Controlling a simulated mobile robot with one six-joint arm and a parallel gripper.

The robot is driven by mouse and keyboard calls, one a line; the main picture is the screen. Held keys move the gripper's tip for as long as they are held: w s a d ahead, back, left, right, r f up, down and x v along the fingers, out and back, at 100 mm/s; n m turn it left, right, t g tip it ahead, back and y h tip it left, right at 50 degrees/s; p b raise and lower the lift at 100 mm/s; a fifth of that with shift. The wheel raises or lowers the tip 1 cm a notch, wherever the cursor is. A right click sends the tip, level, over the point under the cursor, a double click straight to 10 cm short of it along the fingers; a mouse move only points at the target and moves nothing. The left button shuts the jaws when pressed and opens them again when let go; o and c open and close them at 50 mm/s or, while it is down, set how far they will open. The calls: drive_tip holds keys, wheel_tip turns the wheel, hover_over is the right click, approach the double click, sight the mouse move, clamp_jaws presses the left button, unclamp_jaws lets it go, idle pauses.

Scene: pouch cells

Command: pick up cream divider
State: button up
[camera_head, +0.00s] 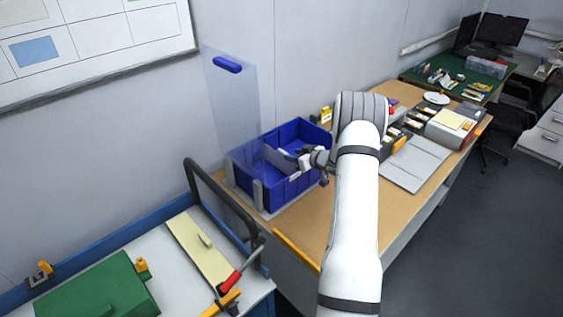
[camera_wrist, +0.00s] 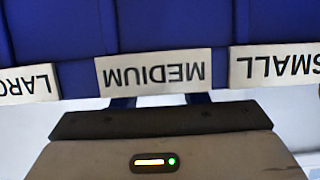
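A flat cream divider (camera_head: 197,250) with a small raised grip lies on the white-topped cart at the lower left of the head view. My gripper (camera_head: 306,162) is far from it, up and to the right, at the blue bins (camera_head: 305,131) on the wooden table. In the wrist view the gripper body (camera_wrist: 165,155) fills the bottom, in front of the bins' upside-down LARGE, MEDIUM (camera_wrist: 153,73) and SMALL labels. Its fingertips are not clear in either view, so I cannot tell whether it is open or shut.
A clear upright panel (camera_head: 235,110) with a blue handle stands at the bins' left. The cart's dark handle rail (camera_head: 225,196) rises beside the divider. A red-handled tool (camera_head: 230,281) and a green block (camera_head: 97,290) lie near it. A grey board (camera_head: 415,163) lies right of my arm.

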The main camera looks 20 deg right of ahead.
sight(285, 152)
drive_tip(key=p+x, duration=0.1)
drive_tip(key=x, duration=0.3)
drive_tip(key=shift+c, duration=0.2)
clamp_jaws()
drive_tip(key=shift+r, duration=0.1)
